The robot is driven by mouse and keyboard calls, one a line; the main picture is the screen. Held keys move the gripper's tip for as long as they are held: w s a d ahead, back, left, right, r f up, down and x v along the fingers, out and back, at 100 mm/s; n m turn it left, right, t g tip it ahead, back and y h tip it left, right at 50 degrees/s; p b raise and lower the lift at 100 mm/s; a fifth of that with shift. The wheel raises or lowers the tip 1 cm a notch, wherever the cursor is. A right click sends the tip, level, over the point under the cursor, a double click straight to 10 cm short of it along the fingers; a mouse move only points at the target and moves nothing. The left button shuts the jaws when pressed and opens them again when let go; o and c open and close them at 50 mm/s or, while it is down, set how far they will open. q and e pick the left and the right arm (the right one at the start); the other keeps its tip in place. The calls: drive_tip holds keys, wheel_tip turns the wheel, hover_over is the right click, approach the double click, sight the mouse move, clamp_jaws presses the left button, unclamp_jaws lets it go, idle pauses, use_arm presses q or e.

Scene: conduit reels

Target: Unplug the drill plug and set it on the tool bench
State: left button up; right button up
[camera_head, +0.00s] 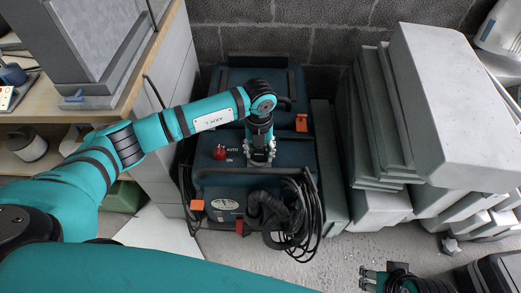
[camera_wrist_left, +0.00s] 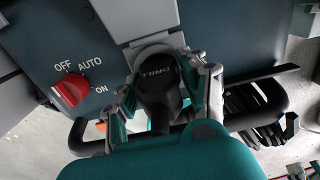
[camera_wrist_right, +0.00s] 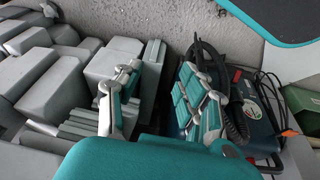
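The black drill plug (camera_wrist_left: 158,72), lettered DRILL, sits in the sloped front panel of the dark blue machine (camera_head: 283,180), right of a red OFF/AUTO/ON knob (camera_wrist_left: 72,88). My left gripper (camera_head: 262,157) is over that panel. In the left wrist view my left gripper (camera_wrist_left: 164,68) has a finger on either side of the plug and looks open; contact is not clear. In the head view the gripper hides the plug. My right gripper (camera_wrist_right: 160,75) is open and empty, and it also shows at the head view's bottom right (camera_head: 385,280). The wooden tool bench (camera_head: 85,108) is at the left.
A large grey case (camera_head: 92,40) stands on the bench. A black hose and cable coil (camera_head: 300,215) hang on the machine's front. Grey slabs and blocks (camera_head: 460,110) are stacked to its right. Bare concrete floor (camera_head: 340,265) lies in front.

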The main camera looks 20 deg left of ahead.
use_arm(q)
clamp_jaws()
drive_tip(key=shift+r, duration=0.1)
use_arm(e)
drive_tip(key=shift+w, duration=0.1)
use_arm(q)
drive_tip(key=shift+r+p, duration=1.3)
drive_tip(key=shift+r, duration=0.2)
drive_tip(key=shift+r+p, duration=0.5)
drive_tip(key=shift+r, duration=0.1)
drive_tip(key=shift+r+p, duration=0.6)
drive_tip(key=shift+r, duration=0.2)
use_arm(e)
wheel_tip(320, 180, down, 13)
drive_tip(key=shift+w+a+f+g, duration=0.15)
drive_tip(key=shift+w+a+g, duration=0.05)
drive_tip(key=shift+w+g, duration=0.25)
